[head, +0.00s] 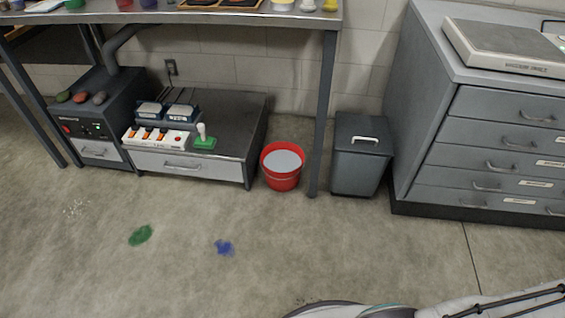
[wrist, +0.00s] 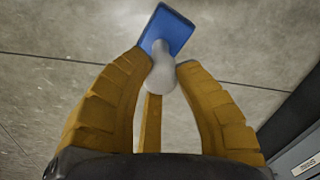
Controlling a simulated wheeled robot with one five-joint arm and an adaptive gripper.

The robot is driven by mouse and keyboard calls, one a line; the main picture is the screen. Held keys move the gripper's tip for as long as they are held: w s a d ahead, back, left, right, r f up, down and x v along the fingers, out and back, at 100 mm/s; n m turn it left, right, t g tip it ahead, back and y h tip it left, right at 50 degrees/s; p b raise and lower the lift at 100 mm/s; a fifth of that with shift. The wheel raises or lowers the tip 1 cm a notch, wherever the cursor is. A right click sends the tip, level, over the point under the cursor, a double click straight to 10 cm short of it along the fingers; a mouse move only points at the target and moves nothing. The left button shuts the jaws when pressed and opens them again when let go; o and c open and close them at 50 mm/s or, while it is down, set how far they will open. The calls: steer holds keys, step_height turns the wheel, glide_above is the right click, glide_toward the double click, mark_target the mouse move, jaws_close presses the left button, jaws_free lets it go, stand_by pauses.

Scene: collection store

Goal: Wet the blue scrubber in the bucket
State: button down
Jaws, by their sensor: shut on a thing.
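The blue scrubber (wrist: 168,30) shows in the wrist view, with a flat blue head and a pale rounded handle (wrist: 162,72). My gripper (wrist: 163,68) is shut on the handle, its yellow fingers on either side of it. The blue head points away from the gripper, over bare floor. The red bucket (head: 282,180) stands on the floor in the head view, between the low cabinet and a table leg. A pale grey surface fills its top. My gripper and the scrubber do not show in the head view, and the bucket does not show in the wrist view.
A grey lidded bin (head: 361,165) stands right of the table leg (head: 324,120). A low cabinet (head: 190,165) is left of the bucket, with a green scrubber (head: 204,142) on top. Green (head: 140,235) and blue (head: 224,247) stains mark the open floor in front.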

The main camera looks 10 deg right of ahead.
steer(key=shift+r, duration=0.1)
steer(key=shift+r+p, duration=1.1)
steer(key=shift+r, duration=0.85)
steer(key=shift+w, duration=0.1)
